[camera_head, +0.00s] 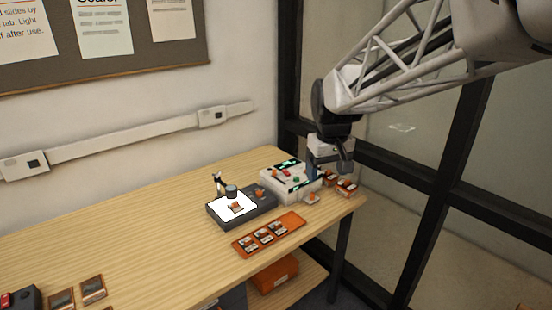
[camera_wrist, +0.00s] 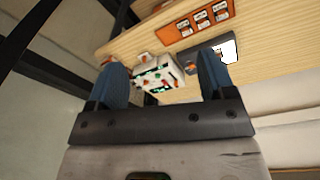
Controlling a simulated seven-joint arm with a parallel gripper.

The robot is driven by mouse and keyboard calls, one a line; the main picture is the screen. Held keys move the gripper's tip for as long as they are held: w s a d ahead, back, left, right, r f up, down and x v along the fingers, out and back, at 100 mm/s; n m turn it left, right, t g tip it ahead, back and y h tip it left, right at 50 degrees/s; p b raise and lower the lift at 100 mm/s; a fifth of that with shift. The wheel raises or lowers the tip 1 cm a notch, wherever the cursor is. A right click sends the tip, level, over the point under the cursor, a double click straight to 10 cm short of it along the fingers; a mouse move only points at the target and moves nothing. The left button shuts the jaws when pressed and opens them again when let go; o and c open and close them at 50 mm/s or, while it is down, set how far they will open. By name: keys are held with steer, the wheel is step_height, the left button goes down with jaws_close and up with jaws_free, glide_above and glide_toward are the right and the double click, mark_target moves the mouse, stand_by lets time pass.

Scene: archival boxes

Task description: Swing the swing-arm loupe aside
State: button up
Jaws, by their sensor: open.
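The swing-arm loupe (camera_head: 231,190) is a small dark cylinder by a thin upright post. It stands over the glowing white panel of a dark light box (camera_head: 213,214). A small slide lies on the panel, close to the loupe. The light box also shows in the wrist view (camera_wrist: 194,51), partly behind a finger; I cannot make out the loupe clearly there. My gripper (camera_head: 330,163) is at the table's right end, right of the loupe and apart from it. In the wrist view its blue fingers (camera_wrist: 162,76) are spread, with nothing held.
A white device (camera_head: 284,184) with coloured parts stands between my gripper and the light box. An orange tray (camera_head: 245,246) with several slides lies in front. Small orange-and-white items (camera_head: 346,187) sit at the right edge. Dark window frames (camera_head: 425,215) rise at right. The table's left middle is clear.

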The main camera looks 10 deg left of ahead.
steer(key=w+a+f+n, duration=0.1)
steer(key=w+a+f, duration=0.2)
steer(key=w+a, duration=0.4)
steer(key=w+a+f+n, duration=0.2)
steer(key=w+a+f, duration=0.1)
steer(key=w+a, duration=0.45)
steer(key=n+g, duration=0.1)
steer(key=n, duration=0.2)
glide_above(231, 189)
steer(key=f, duration=1.2)
steer(key=shift+w+d+f, duration=0.1)
steer(key=shift+d, duration=0.3)
steer(key=shift+w+a+f, duration=0.15)
steer(key=shift+a+f, duration=0.1)
steer(key=shift+a, duration=0.1)
steer(key=shift+f, duration=0.15)
steer(key=shift+f, duration=3.8)
steer(key=c, duration=1.3)
